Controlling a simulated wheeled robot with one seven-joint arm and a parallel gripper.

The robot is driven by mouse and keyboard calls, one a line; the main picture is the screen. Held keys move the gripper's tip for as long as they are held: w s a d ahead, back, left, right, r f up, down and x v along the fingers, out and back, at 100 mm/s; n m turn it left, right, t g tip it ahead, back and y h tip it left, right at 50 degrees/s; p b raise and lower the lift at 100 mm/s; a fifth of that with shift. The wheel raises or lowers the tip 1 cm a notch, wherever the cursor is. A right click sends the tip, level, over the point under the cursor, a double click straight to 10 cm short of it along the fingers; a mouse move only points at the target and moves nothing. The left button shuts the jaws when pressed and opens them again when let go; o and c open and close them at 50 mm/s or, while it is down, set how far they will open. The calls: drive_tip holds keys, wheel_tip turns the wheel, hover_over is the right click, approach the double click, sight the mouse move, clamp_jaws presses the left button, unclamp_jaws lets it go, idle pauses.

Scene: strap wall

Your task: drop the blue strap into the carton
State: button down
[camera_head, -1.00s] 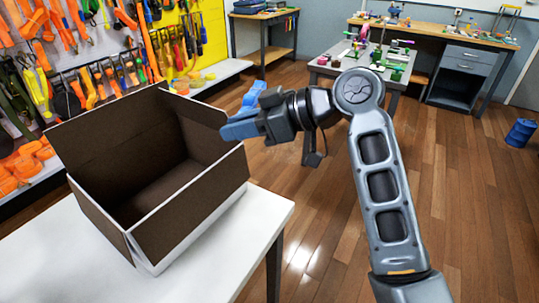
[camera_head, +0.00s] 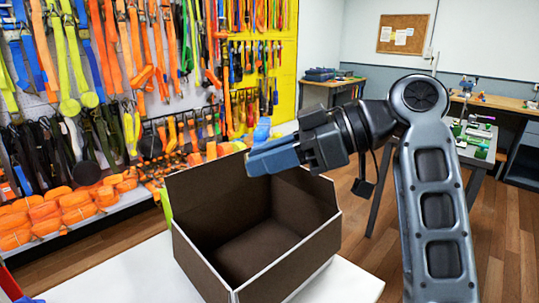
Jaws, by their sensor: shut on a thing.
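The open carton (camera_head: 197,208) stands on the white table, dark brown inside with its flaps raised. Its visible floor is empty. My gripper (camera_head: 258,160) reaches in from the right, its fingers pointing left in front of the carton's back flap in the picture, above the opening or close to its back edge; the exact depth is hard to tell. It is shut on the blue strap (camera_head: 262,130). A light blue part of the strap sticks up above the fingers, and the rest is hidden by the gripper.
The white table (camera_head: 135,275) has bare room left and right of the carton. A wall of hanging straps (camera_head: 110,50) and a shelf of orange straps (camera_head: 65,212) stand behind at left. A workbench (camera_head: 330,90) stands at the back.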

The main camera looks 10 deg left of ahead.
drive_tip(key=shift+f+b, duration=1.1)
drive_tip(key=shift+f, duration=1)
drive_tip(key=c, duration=0.9)
unclamp_jaws()
drive_tip(key=shift+d, duration=0.1)
drive_tip(key=b+v, duration=0.1)
drive_tip(key=v, duration=0.6)
drive_tip(key=shift+d+r, duration=0.2)
drive_tip(key=shift+d, duration=0.15)
